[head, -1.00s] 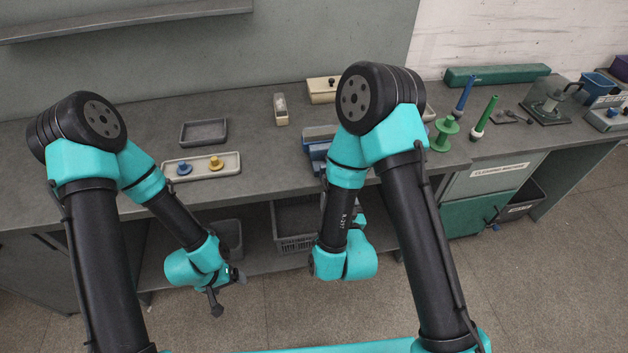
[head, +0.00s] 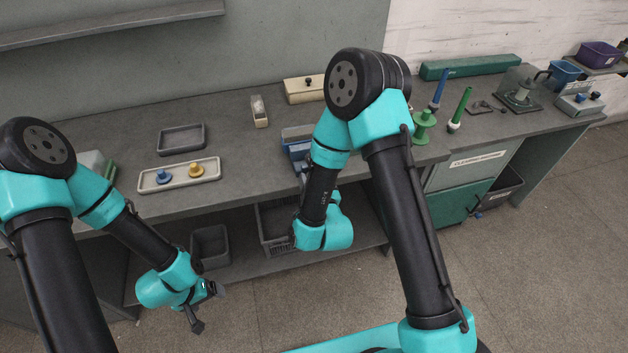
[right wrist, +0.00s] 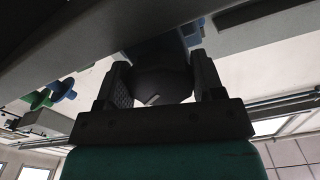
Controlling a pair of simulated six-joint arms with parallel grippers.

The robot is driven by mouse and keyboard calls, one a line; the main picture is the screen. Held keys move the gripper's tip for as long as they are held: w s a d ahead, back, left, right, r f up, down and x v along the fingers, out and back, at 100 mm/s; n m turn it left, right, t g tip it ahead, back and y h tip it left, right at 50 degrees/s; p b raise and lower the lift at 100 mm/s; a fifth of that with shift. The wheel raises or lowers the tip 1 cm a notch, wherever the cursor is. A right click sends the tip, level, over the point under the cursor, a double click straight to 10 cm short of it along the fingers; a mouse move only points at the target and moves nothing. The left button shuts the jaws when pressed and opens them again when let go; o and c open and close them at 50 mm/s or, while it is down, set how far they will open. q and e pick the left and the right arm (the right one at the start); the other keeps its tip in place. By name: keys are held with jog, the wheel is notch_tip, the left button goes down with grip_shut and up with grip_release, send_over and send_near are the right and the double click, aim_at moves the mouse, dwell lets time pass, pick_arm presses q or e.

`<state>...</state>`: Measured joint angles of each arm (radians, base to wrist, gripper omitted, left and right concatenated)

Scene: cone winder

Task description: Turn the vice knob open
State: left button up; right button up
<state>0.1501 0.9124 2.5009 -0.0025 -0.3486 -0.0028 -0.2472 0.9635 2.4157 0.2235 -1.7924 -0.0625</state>
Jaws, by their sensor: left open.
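A blue device (head: 297,142), which looks like the vice, stands at the bench's front edge, partly behind my right arm. Its knob cannot be made out in the head view. In the right wrist view, the fingers of my right gripper (right wrist: 162,86) stand wide apart. A dark rounded shape with a small pale mark (right wrist: 152,99) shows between or beyond them, below a bluish part; I cannot tell whether it is the knob or touches the fingers. My left gripper (head: 206,306) is open and empty, low in front of the bench.
A pale tray (head: 180,174) with blue and yellow knobs and an empty grey tray (head: 181,139) lie on the bench (head: 237,152). A green spool (head: 423,127) stands right of my right arm. Bins (head: 211,247) sit on the lower shelf. Floor in front is clear.

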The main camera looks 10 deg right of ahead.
jog(key=c, duration=0.4)
jog(key=shift+d+n, duration=0.1)
jog(key=shift+n, duration=2.1)
jog(key=o, duration=0.7)
jog(key=shift+c, duration=0.2)
